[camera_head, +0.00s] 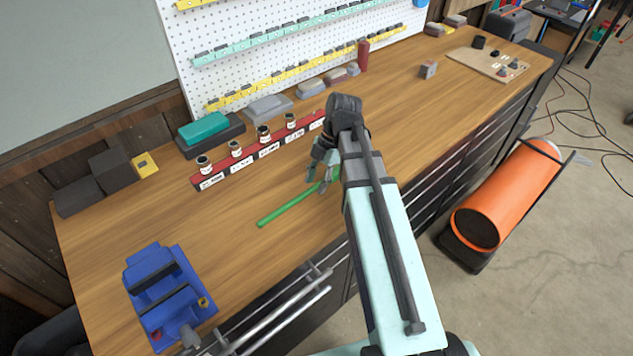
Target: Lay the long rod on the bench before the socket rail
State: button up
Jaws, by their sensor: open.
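The green rod (286,210) appears to lie on the wooden bench (237,262), slanting from lower left to upper right. It is in front of the red socket rail (252,157), roughly parallel to it and apart from it. My gripper (320,184) is open, at the rod's right part, with its fingers low over the bench. The fingers and my arm hide some of the rod's right end. I cannot tell whether the fingers touch the rod.
A blue vise (165,297) stands at the bench's front left, near grey metal bars (285,312). A teal-topped block (204,129) and grey blocks sit behind the rail, before a white pegboard (280,25). An orange cylinder (508,195) is right of the bench. Bench left of the rod is clear.

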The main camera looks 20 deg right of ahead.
jog(key=p+v, duration=0.2)
jog(key=v, duration=0.9)
jog(key=shift+r+p, duration=0.2)
jog(key=shift+p, duration=0.1)
jog(key=shift+d, duration=0.15)
